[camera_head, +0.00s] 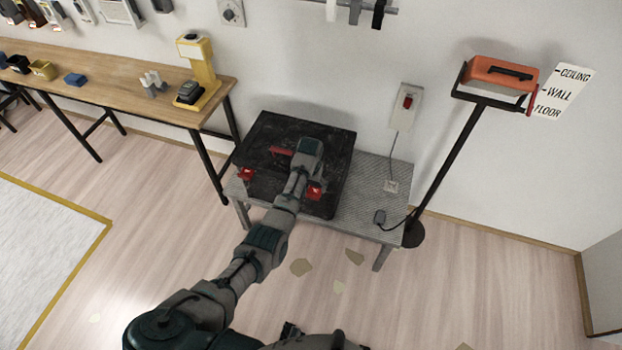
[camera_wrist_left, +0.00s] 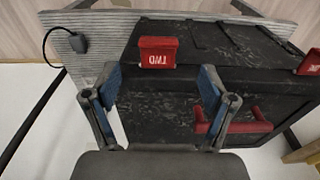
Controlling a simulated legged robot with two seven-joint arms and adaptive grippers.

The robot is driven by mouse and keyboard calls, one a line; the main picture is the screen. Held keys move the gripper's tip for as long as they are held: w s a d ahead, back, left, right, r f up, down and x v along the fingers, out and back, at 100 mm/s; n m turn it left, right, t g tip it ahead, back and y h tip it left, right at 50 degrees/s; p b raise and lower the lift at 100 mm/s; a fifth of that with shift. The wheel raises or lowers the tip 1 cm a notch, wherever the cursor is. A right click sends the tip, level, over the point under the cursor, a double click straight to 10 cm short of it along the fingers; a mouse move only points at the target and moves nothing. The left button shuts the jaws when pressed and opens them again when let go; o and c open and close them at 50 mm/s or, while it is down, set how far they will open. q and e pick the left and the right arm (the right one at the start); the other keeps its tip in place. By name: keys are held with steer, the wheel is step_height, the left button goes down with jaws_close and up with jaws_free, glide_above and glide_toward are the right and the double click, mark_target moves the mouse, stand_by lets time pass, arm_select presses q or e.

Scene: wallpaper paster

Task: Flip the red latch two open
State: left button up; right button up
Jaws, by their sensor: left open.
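A black case (camera_head: 265,135) lies on a small grey metal table. It has two red latches on its front side. The right-hand latch (camera_head: 315,193) also shows in the left wrist view (camera_wrist_left: 158,52), with inverted white lettering that seems to read TWO. The other red latch (camera_head: 246,174) is at the right edge of the left wrist view (camera_wrist_left: 310,62). A red handle (camera_head: 281,151) is on the case. My left gripper (camera_wrist_left: 160,82) is open and empty over the case, its blue-padded fingers on either side of the lettered latch but short of it. I cannot tell whether they touch the case.
The grey ribbed table (camera_head: 375,200) has bare room at right, with a cable and plug (camera_head: 380,217). A stand with an orange head (camera_head: 500,72) is right of it. A wooden workbench (camera_head: 120,80) stands at left.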

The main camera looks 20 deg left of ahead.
arm_select(q)
steer(key=shift+s+a+r, duration=0.1)
steer(key=shift+r, duration=2.1)
steer(key=s+a+f, duration=0.1)
steer(key=s+f, duration=0.6)
steer(key=f, duration=0.5)
steer(key=s+a+f, duration=0.1)
steer(key=s+f, duration=0.7)
steer(key=f, duration=0.3)
steer(key=s+a+f, duration=0.1)
steer(key=s+f, duration=0.6)
steer(key=f, duration=0.5)
steer(key=s+f, duration=0.4)
steer(key=s, duration=0.7)
steer(key=s+a+f+m, duration=0.1)
steer(key=s+f, duration=0.3)
steer(key=s, duration=0.8)
steer(key=s+f+m, duration=0.1)
steer(key=s+f, duration=0.3)
steer(key=s, duration=0.8)
steer(key=shift+a+f, duration=0.15)
steer(key=shift+f, duration=0.15)
